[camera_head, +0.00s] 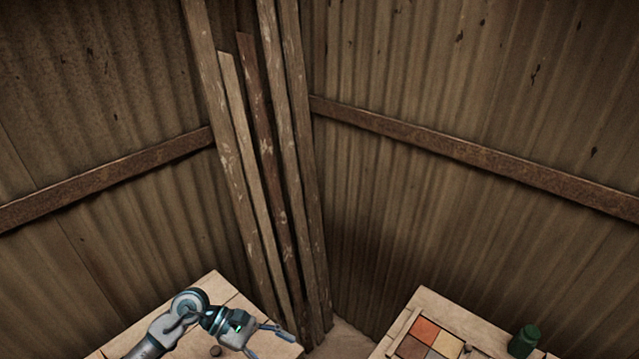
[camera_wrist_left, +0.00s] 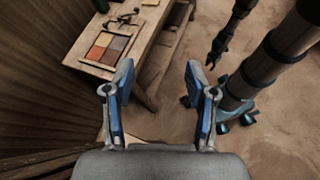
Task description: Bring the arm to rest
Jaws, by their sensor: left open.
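My left gripper (camera_head: 268,341) is at the bottom of the head view, over the left wooden bench (camera_head: 215,285). Its fingers are apart with nothing between them. In the left wrist view the open gripper (camera_wrist_left: 160,80) shows two blue-padded fingers, with only floor and a bench edge behind them. A dark gripper (camera_wrist_left: 214,55), apparently my right one, hangs low at the upper right of the wrist view. It is too small to tell whether it is open or shut. It is not in the head view.
A second bench (camera_head: 430,300) at the lower right carries a framed set of coloured tiles (camera_head: 424,330) and a green jar (camera_head: 524,341). Dark metal tools (camera_wrist_left: 122,18) lie beside the tiles. Planks (camera_head: 270,150) lean in the corrugated wall corner. Brown floor (camera_wrist_left: 170,128) is open between.

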